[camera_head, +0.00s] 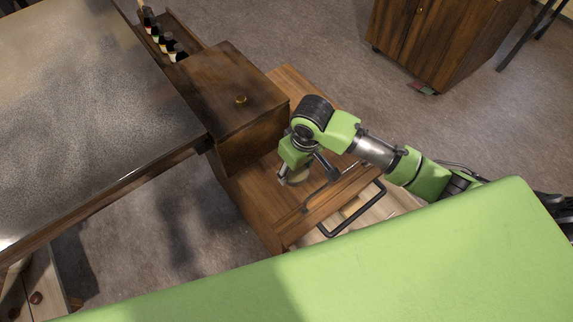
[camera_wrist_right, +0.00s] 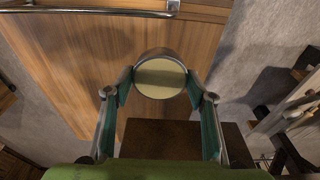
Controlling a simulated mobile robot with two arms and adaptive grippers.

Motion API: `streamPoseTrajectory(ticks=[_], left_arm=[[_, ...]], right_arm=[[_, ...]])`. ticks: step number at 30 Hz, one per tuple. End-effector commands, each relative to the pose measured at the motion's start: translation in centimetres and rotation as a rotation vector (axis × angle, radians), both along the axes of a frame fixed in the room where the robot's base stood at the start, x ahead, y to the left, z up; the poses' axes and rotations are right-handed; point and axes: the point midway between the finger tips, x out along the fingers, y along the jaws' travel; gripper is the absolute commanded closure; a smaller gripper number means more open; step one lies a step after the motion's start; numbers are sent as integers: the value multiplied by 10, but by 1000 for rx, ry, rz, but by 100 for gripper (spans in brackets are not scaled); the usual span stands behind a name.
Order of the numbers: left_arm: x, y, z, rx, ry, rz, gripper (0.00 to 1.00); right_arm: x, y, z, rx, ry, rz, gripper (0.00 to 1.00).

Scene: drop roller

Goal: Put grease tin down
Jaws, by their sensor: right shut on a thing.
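The grease tin is a small round tin with a pale cream top and a metal rim. In the right wrist view the grease tin (camera_wrist_right: 160,78) sits between the two fingers of my right gripper (camera_wrist_right: 160,88), which is shut on it. In the head view my right gripper (camera_head: 304,172) points down over the wooden cabinet top, and the tin (camera_head: 296,179) shows partly below the fingers. I cannot tell whether the tin touches the wood. My left gripper is not in view.
A wooden cabinet (camera_head: 318,208) lies under the gripper, with an open drawer and dark handle (camera_head: 352,222) at its front. A taller wooden box (camera_head: 232,88) with a brass knob stands to the left. A dark-topped table (camera_head: 80,110) fills the left.

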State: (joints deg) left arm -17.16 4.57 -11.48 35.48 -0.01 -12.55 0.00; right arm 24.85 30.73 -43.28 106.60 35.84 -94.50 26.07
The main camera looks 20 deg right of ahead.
Motion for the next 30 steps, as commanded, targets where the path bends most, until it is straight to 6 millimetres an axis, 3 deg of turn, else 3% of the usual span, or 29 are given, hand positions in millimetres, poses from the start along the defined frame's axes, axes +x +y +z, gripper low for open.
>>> streamPoseTrajectory(ticks=[1, 10, 17, 24, 30], left_arm=[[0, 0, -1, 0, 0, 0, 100], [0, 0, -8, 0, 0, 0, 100], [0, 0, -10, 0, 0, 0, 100], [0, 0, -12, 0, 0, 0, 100], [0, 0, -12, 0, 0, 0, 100]], right_arm=[[12, 1, -4, 0, -1, -3, 76], [48, 6, -50, 0, 1, 0, 76], [58, 7, -63, 0, 0, 0, 76], [59, 6, -93, -1, 0, 0, 76], [59, 6, -94, -1, -1, 1, 76]])
